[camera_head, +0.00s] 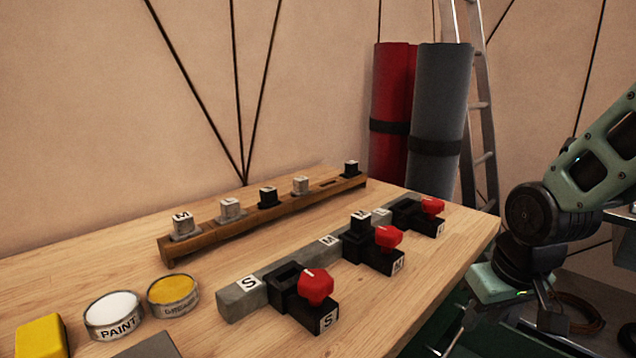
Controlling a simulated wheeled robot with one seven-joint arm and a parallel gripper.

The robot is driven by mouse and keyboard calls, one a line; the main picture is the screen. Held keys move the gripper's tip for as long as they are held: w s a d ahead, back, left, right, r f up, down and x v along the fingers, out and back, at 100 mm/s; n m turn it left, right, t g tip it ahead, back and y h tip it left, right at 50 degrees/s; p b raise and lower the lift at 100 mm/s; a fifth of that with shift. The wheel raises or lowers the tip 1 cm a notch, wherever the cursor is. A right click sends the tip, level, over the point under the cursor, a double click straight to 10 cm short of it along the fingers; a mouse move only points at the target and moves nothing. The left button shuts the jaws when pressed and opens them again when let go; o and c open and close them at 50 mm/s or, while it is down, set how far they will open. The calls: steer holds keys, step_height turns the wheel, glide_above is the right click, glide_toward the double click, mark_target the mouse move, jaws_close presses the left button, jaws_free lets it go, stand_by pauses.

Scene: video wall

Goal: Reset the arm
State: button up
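My arm comes in from the right edge and bends down beside the table's right end. My gripper (503,330) hangs there pointing down, off the tabletop and clear of the blocks. Its two dark fingers look spread apart, with nothing seen between them; the tips are near the bottom edge and dim.
The wooden table (120,245) holds a wooden rail (220,228) with several lettered blocks, and a grey bar (240,300) with black clamps and red knobs (316,286). Rolled mats (440,115) and a ladder (480,105) stand behind.

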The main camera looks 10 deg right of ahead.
steer(key=s+a+r+n+g, duration=0.1)
steer(key=s+a+n, duration=0.3)
steer(key=s+a, duration=0.4)
steer(key=s+a+r+n+g, duration=0.25)
steer(key=s+a, duration=0.25)
steer(key=a, duration=0.5)
step_height(320, 180, up, 19)
steer(key=p, duration=2)
steer(key=shift+d+t+y+p, duration=0.3)
steer(key=shift+d+t, duration=0.05)
